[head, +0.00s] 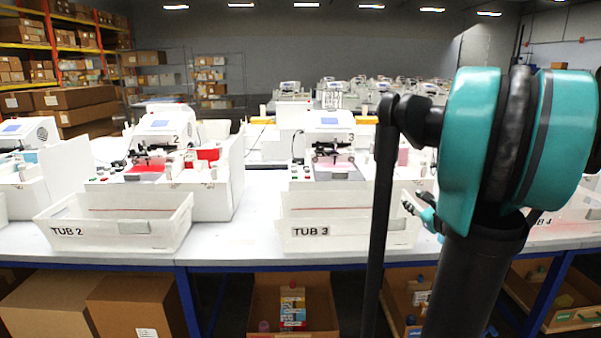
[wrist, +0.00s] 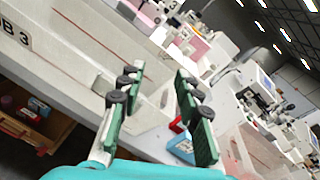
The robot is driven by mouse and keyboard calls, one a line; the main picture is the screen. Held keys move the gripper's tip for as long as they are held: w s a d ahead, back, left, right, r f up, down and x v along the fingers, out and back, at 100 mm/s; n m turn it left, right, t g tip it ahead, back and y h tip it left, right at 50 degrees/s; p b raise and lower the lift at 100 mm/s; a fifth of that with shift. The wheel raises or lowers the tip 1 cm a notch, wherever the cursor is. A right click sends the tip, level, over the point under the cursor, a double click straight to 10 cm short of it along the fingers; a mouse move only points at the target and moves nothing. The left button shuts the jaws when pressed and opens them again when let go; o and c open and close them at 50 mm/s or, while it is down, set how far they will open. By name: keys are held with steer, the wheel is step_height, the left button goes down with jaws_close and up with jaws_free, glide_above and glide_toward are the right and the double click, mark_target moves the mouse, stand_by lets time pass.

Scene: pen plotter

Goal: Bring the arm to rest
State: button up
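My gripper (wrist: 158,85) shows in the wrist view with its two green-padded fingers apart and nothing between them. In the head view my gripper (head: 424,211) is partly hidden behind my own teal and black arm, just right of the white tub marked TUB 3 (head: 300,232). The wrist view also shows TUB 3 (wrist: 60,62) at the left, tilted in the picture. No contact between the gripper and the tub can be made out.
A long grey table (head: 222,246) holds several white plotter machines, with TUB 2 (head: 75,232) at the left. Under it stand cardboard boxes (head: 140,303) and an open bin (head: 262,300) with small items.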

steer(key=s+a+f+n+g+y, duration=0.1)
steer(key=s+a+f+n+g, duration=0.25)
steer(key=a+f+n, duration=0.35)
steer(key=s+a+f+n+g+y, duration=0.25)
steer(key=s+a+f+n, duration=0.2)
steer(key=a+n, duration=0.35)
steer(key=s+a+f+n+g+h, duration=0.1)
steer(key=s+f+n+g+h, duration=0.4)
steer(key=s+f+n, duration=0.6)
steer(key=s+n+g, duration=0.1)
steer(key=s+n, duration=0.2)
steer(key=shift+s+f, duration=0.15)
steer(key=shift+s, duration=0.25)
